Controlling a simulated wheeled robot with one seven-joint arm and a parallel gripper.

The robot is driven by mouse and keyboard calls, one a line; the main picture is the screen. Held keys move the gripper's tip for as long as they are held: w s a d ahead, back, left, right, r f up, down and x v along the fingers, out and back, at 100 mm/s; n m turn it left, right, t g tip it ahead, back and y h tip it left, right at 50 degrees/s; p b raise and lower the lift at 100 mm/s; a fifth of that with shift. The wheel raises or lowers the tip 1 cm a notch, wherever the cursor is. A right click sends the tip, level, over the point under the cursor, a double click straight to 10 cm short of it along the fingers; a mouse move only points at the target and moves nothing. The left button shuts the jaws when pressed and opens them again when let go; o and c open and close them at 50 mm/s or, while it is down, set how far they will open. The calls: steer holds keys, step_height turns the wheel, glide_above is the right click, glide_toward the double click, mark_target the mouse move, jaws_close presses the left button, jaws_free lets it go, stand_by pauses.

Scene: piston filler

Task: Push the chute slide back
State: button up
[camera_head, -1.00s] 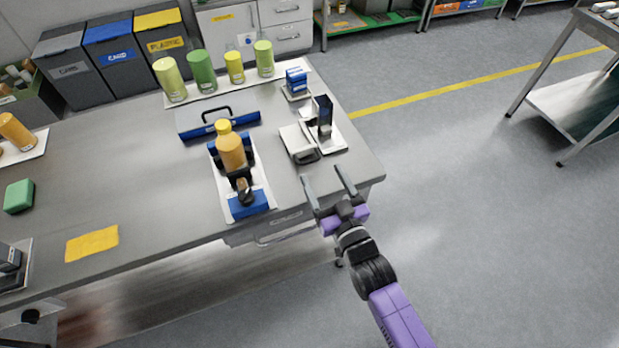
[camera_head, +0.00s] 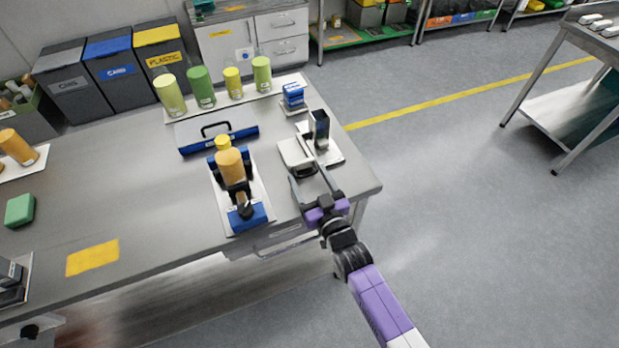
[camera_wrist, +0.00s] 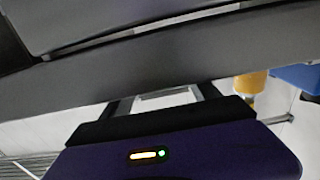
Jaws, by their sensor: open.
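The chute (camera_head: 320,128) is a dark upright channel on a white base plate at the right end of the bench. A pale, tray-like part with a dark front end (camera_head: 294,153), which looks like the slide, sits just left of and in front of it. My gripper (camera_head: 304,170) is open, its two fingers apart and reaching over the bench edge to this part. The fingers overlap its front end in the head view; I cannot tell whether they touch it. In the wrist view, grey finger parts and the purple gripper body (camera_wrist: 180,155) hide most of the station.
An orange bottle (camera_head: 230,165) stands in the black and blue filler fixture left of my gripper; an orange shape shows in the wrist view (camera_wrist: 250,83). A blue block (camera_head: 293,95) is behind the chute. Several green and yellow cylinders line the back.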

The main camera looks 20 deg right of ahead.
mark_target(316, 193)
jaws_close()
steer(key=shift+w+f+b, duration=0.15)
steer(key=shift+w+b, duration=1.1)
steer(key=shift+w, duration=0.4)
jaws_free()
steer(key=shift+a, duration=0.1)
steer(key=shift+s+b, duration=0.4)
steer(key=shift+s, duration=3.55)
steer(key=shift+c, duration=0.2)
